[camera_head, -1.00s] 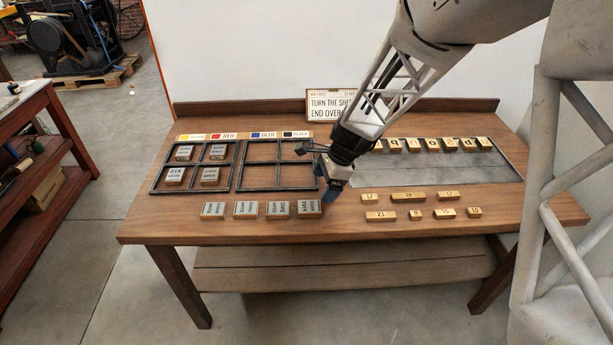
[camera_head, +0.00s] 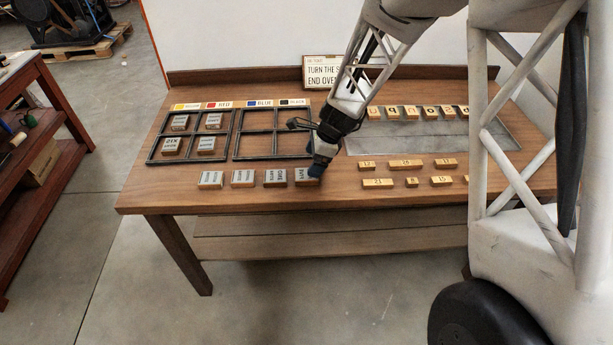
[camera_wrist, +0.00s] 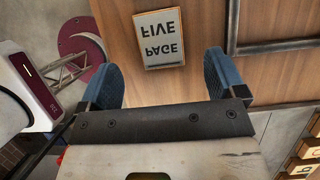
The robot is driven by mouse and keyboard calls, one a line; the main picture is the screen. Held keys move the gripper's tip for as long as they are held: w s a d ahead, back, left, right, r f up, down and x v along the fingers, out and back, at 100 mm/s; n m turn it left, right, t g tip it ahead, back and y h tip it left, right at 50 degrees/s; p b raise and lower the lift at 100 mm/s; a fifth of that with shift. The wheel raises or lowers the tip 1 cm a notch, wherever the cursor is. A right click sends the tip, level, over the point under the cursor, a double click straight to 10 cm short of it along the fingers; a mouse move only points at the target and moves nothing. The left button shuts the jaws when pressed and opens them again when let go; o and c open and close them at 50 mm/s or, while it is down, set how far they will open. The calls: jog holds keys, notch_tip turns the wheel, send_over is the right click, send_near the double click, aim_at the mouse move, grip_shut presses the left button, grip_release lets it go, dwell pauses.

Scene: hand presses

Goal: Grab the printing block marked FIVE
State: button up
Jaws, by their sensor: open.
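The printing block marked FIVE (camera_wrist: 160,38) shows upside down in the wrist view, reading PAGE FIVE, on the wooden table. It has a pale grey face and wooden sides. In the head view the block under my gripper (camera_head: 303,175) is the rightmost of the front row, and my gripper partly covers it. My gripper (camera_wrist: 161,65) is open and empty. Its two blue fingers reach towards the block from either side in the wrist view, with the block between their lines and a little beyond the tips. I see no contact.
Other page blocks (camera_head: 242,178) stand left in the same row. Behind them are a filled frame (camera_head: 149,147) and an empty one (camera_head: 236,145). A sign (camera_head: 322,74) stands at the back.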

aim_at(304, 174)
jog(key=shift+a+f, duration=0.2)
jog(key=shift+f, duration=0.15)
jog(key=shift+f, duration=0.1)
jog(key=shift+x, duration=2.5)
jog(key=shift+a, duration=0.1)
jog(key=shift+c, duration=0.3)
jog(key=c, duration=1)
